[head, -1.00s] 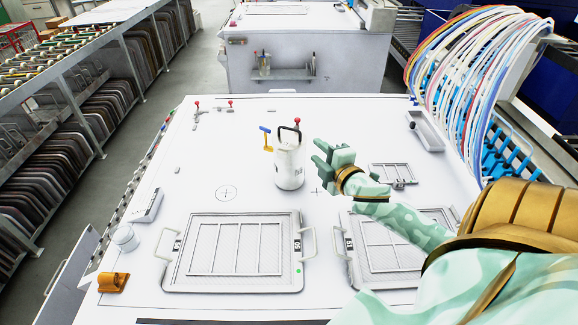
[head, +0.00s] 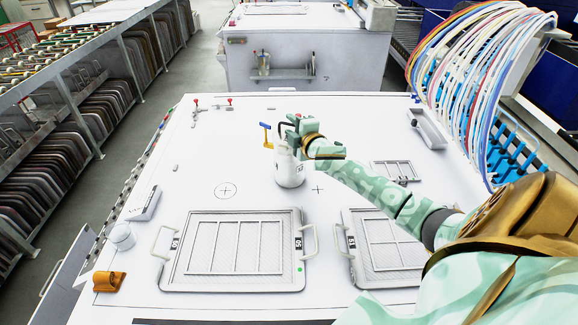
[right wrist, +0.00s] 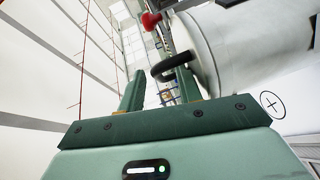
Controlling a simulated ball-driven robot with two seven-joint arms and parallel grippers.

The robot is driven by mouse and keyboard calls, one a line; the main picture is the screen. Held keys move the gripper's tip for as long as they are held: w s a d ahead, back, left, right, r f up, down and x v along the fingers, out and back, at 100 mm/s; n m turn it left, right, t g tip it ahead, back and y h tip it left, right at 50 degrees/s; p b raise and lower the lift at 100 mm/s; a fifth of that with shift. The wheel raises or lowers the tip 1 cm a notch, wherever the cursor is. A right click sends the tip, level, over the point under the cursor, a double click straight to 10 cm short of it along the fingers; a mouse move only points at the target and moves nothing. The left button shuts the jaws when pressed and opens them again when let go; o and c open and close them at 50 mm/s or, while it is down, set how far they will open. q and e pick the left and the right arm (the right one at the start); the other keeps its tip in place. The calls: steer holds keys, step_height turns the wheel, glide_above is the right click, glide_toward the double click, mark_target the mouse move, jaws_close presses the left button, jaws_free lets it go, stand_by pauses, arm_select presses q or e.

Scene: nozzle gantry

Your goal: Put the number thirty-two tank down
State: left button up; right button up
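The white cylindrical tank (head: 290,173), with a dark loop handle and a red knob on top, stands upright on the white table (head: 240,135). Its number cannot be read. My right gripper (head: 292,125) is at the top of the tank, by its handle. In the right wrist view my gripper's two fingers (right wrist: 158,92) are apart, with the black handle (right wrist: 174,67) near the right finger. The tank's body (right wrist: 250,45) fills the upper right there. I cannot tell whether a finger touches the handle. My left gripper is not in view.
Two framed trays (head: 168,272) (head: 352,270) lie in front. A blue-and-yellow tool (head: 266,135) stands behind left. A grey bin (head: 428,130) is at the right.

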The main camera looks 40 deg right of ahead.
steer(key=shift+s, duration=0.15)
steer(key=shift+c, duration=0.8)
jaws_close()
stand_by(0.3)
steer(key=shift+r, duration=0.25)
